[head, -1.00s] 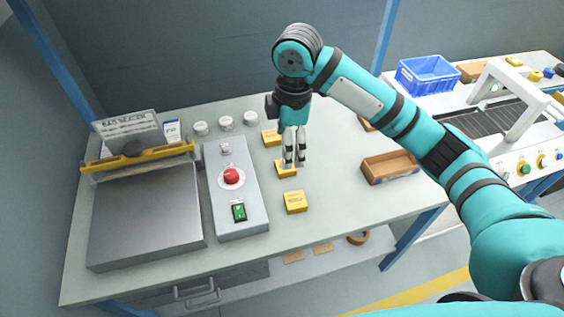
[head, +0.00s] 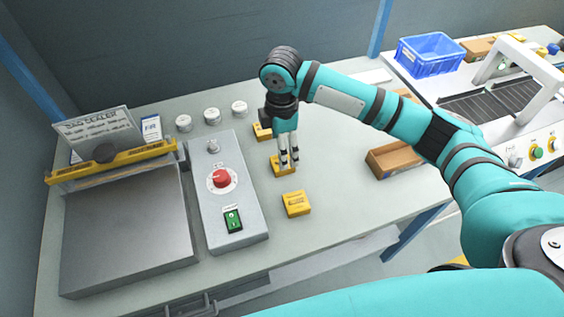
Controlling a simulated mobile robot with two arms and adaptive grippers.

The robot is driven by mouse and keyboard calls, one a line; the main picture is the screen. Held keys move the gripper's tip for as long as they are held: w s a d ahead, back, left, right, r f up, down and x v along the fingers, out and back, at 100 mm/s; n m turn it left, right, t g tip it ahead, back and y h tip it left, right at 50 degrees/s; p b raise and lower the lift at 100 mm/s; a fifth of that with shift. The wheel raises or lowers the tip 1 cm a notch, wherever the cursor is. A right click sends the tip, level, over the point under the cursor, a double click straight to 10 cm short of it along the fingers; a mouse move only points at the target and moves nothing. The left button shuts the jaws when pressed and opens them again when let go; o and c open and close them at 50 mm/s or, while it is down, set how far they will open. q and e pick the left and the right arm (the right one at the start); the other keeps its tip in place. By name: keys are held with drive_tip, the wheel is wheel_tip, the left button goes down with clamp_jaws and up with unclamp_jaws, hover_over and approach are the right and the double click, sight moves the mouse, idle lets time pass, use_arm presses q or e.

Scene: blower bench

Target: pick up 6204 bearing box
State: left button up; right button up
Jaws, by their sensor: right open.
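Three small yellow boxes stand in a rough row on the bench. The near yellow box (head: 296,204) is fully in view with a printed label, too small to read. The middle yellow box (head: 275,170) is partly hidden by my right gripper (head: 289,166). The far yellow box (head: 261,131) is partly hidden behind my arm. I cannot tell by label which is the 6204 bearing box. My right gripper points down with open fingers at the middle box; whether they touch it is unclear. My left gripper is not in view.
A grey control box (head: 226,200) with a red knob and green switch stands left of the boxes, beside a bag sealer (head: 130,230). Several white round containers (head: 212,115) stand behind. A brown open tray (head: 392,161) lies right, with a blue crate (head: 430,55) beyond. The bench front right is clear.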

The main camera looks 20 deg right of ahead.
drive_tip(key=shift+f, duration=0.95)
wheel_tip(320, 180, down, 4)
drive_tip(key=shift+d+r+p, duration=0.1)
drive_tip(key=shift+r+p, duration=0.05)
drive_tip(key=shift+p, duration=0.25)
drive_tip(key=shift+f, duration=0.35)
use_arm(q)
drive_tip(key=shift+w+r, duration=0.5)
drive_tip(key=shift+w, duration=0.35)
use_arm(e)
drive_tip(key=shift+w, duration=0.1)
drive_tip(key=c, duration=1.4)
